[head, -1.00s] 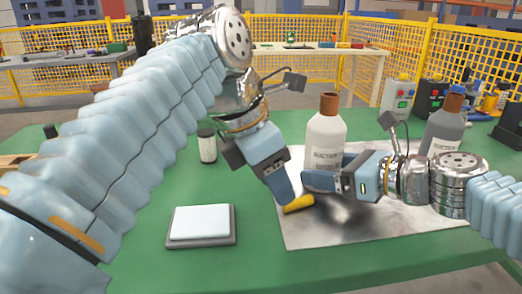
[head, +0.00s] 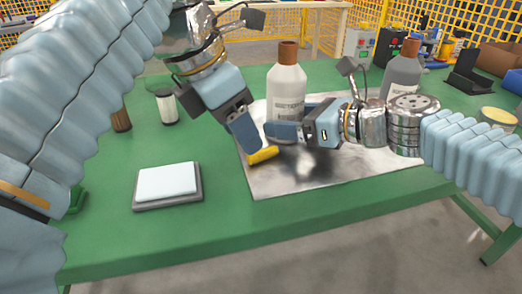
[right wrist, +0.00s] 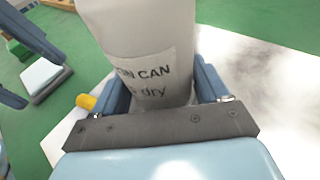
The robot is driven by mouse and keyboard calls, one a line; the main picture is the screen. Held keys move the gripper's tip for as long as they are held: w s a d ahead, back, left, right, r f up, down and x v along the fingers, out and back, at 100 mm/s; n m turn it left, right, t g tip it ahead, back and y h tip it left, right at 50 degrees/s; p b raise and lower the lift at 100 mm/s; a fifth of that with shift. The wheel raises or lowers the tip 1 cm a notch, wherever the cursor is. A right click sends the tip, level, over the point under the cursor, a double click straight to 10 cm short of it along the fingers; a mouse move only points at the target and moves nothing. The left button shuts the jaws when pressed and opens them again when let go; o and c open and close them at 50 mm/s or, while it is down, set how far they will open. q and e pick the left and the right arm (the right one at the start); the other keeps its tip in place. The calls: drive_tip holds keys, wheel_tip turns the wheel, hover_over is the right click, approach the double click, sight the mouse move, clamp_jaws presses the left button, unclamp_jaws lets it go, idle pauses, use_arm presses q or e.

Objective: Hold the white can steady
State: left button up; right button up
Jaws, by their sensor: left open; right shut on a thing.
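The white can (head: 287,90) is a pale bottle with a brown cap. It stands upright on the metal sheet on the green table. My right gripper (head: 288,130) is shut around its lower body from the right. In the right wrist view the can (right wrist: 145,45) sits between the two fingers, with part of its printed label showing; its cap is out of that view. My left gripper (head: 243,134) is open and empty, left of the can and low over the sheet. A yellow cylinder (head: 263,155) lies by its fingertips.
The metal sheet (head: 330,175) lies under the can. A grey bottle (head: 402,72) stands behind my right wrist. A white-topped pad (head: 167,182), a small white-bodied jar (head: 166,106) and a brown cylinder (head: 121,119) are at left. The front table area is clear.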

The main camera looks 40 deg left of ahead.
sight(263, 155)
use_arm(q)
drive_tip(key=x, duration=0.5)
drive_tip(key=shift+w+a+f, duration=0.2)
drive_tip(key=shift+a+f, duration=0.05)
drive_tip(key=shift+a, duration=0.05)
drive_tip(key=shift+c, duration=0.3)
clamp_jaws()
